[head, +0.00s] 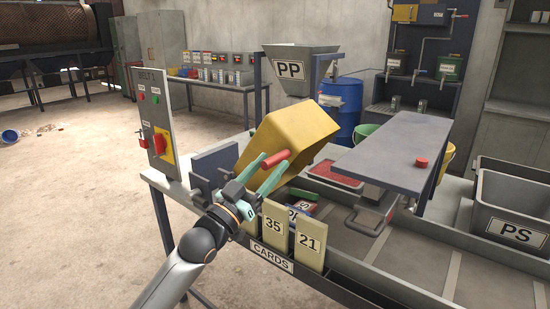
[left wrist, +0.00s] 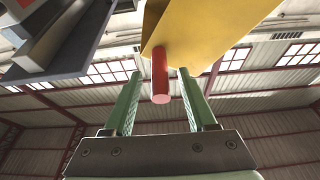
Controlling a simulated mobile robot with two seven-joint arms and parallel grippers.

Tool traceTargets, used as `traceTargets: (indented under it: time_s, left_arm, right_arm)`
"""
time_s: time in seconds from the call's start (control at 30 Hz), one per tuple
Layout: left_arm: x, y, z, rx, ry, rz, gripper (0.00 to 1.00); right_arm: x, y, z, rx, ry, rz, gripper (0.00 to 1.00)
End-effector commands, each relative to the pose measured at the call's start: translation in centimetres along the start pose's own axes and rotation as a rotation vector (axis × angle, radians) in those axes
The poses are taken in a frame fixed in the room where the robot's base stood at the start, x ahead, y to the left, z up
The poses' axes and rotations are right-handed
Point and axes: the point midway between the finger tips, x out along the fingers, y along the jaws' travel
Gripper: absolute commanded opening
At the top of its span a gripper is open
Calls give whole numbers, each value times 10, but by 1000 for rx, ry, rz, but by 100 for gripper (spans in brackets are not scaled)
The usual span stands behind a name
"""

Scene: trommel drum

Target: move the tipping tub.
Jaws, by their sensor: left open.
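The yellow tipping tub (head: 293,130) is tilted above the left end of the sorting bench. A red handle (head: 276,160) sticks out of its near side. My left gripper (head: 262,174) is open at this handle, its two green fingers on either side of it. In the left wrist view, the red handle (left wrist: 160,76) hangs between the open fingertips (left wrist: 161,80), with clear gaps on both sides. The yellow tub (left wrist: 205,30) fills the top of that view. My right gripper does not show.
A grey control panel (head: 156,118) stands left of the tub. Cards marked 35 (head: 274,226) and 21 (head: 311,238) stand at the bench's front edge. A raised grey shelf (head: 385,153) with a red button is to the right. The PS bin (head: 514,206) sits far right.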

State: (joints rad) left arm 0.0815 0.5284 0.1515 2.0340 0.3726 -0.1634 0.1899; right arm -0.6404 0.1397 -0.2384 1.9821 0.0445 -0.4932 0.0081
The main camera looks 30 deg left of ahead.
Motion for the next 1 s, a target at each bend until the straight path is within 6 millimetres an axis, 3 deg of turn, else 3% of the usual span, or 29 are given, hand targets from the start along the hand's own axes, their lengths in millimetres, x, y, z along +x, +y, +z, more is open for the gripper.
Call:
traceTargets:
  time_s: [0.23, 0.6, 1.0]
  left_arm:
    - [22, 0, 0, 0, 1, 0, 57]
    - [25, 0, 0, 0, -1, 0, 56]
    - [24, 0, 0, 0, 0, 0, 11]
  right_arm:
    - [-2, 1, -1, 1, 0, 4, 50]
    - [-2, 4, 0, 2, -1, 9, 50]
    - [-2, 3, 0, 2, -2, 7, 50]
